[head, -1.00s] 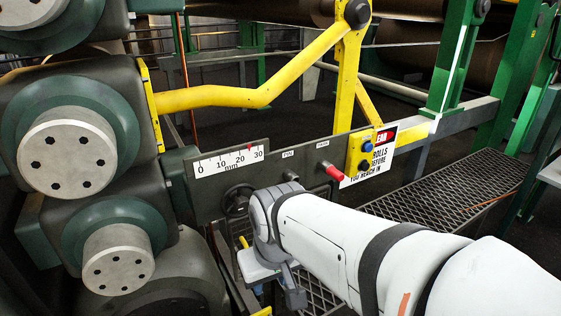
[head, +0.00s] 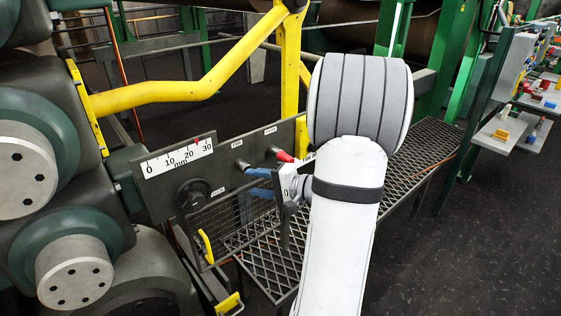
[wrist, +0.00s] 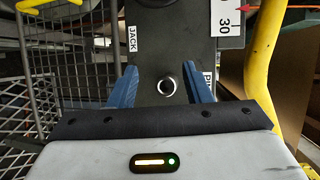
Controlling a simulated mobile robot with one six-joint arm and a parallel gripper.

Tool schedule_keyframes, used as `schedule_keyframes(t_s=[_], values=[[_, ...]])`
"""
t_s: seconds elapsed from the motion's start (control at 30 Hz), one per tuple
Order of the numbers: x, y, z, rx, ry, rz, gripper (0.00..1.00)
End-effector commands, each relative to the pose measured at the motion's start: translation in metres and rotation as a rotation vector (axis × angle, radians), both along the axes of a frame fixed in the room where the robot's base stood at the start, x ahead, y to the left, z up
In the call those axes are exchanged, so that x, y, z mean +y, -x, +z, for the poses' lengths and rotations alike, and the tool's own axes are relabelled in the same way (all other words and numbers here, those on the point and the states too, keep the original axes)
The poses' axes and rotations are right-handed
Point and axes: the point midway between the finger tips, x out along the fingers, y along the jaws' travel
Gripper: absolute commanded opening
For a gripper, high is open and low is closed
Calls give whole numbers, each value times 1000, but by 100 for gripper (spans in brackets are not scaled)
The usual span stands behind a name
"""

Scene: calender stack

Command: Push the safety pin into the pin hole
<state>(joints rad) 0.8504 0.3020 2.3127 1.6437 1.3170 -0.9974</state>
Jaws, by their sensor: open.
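A short metal cylinder (head: 242,163) sticks out of the dark panel (head: 222,169) below the label reading PIN. In the wrist view it shows end-on as a bright ring with a dark centre (wrist: 166,87). I cannot tell whether this is the safety pin or the collar of the pin hole; nothing else I can identify shows as the pin. My gripper (head: 257,183) is open, its blue fingers pointing at the panel. In the wrist view, my gripper (wrist: 163,74) has one finger on each side of the ring, apart from it, with nothing held.
A red-tipped lever (head: 281,155) sits right of the cylinder, close to my wrist. A black handwheel (head: 193,195) is lower left, below the millimetre scale (head: 180,157). A mesh guard (head: 238,222) with a yellow handle stands below. Open floor lies at right.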

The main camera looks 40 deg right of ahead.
Motion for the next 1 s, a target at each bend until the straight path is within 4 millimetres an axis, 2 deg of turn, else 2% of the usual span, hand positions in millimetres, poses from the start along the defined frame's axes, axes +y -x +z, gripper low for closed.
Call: schedule_keyframes(t_s=[0.03,0.1,0.2,0.3,0.47,0.8,0.87,1.0], values=[[-36,-1,-2,-44,-23,-109,45],[-74,0,-5,-101,-30,-230,45],[-112,5,-8,-152,-26,-353,45],[-133,10,-10,-178,-21,-421,45],[-140,6,-9,-189,-18,-446,45],[-136,-31,-8,-186,-19,-442,45],[-135,-37,-15,-190,-15,-441,45],[-134,-49,-14,-189,-16,-443,45]])
